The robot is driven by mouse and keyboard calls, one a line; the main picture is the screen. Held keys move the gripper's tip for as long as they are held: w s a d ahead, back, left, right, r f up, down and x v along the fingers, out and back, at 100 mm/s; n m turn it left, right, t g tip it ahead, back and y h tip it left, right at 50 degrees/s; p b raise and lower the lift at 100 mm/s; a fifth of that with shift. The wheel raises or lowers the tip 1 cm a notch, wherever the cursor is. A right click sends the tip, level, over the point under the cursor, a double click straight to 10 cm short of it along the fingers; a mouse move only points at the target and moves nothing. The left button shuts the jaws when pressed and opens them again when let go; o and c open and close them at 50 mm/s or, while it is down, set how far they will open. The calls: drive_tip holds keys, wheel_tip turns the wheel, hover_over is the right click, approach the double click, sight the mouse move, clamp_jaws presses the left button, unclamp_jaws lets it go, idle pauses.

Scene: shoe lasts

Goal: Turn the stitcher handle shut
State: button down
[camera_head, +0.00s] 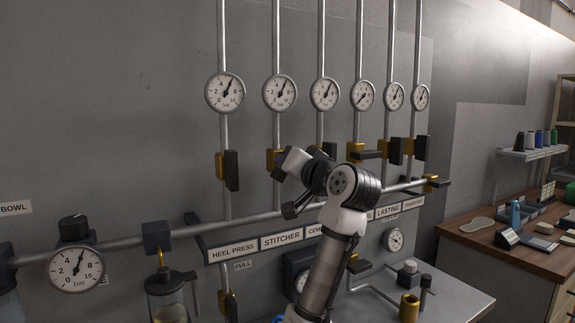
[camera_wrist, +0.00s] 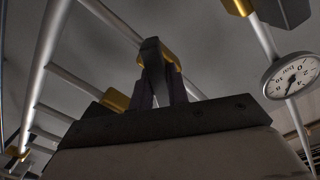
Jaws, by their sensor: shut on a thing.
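The stitcher valve is on the second pipe from the left, above the STITCHER label (camera_head: 282,238). Its brass body (camera_head: 272,160) shows in the head view, with its handle mostly hidden behind my wrist and gripper (camera_head: 284,163). In the wrist view, my gripper (camera_wrist: 161,88) has its two fingers closed on the dark valve handle (camera_wrist: 151,52), with brass (camera_wrist: 173,62) just behind it. The handle's exact angle is hard to tell. The gauge (camera_head: 280,92) above the valve has its needle pointing up and to the right.
The heel press valve handle (camera_head: 232,170) stands upright close to the left. Further valves, one with a level handle (camera_head: 370,154), line the pipes to the right. A horizontal pipe (camera_head: 130,240) runs below. A workbench (camera_head: 520,245) stands at the right.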

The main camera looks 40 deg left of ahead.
drive_tip(key=m, duration=0.5)
drive_tip(key=shift+w+d+m+p, duration=0.1)
drive_tip(key=shift+m+p, duration=0.2)
drive_tip(key=m, duration=0.5)
drive_tip(key=shift+f+m+p, duration=0.1)
drive_tip(key=shift+m+p, duration=0.2)
drive_tip(key=shift+p, duration=0.05)
drive_tip(key=c, duration=1.4)
unclamp_jaws()
drive_tip(key=shift+o, duration=0.2)
drive_tip(key=b+v, duration=0.5)
drive_tip(key=v, duration=0.9)
drive_tip(key=shift+f, duration=0.1)
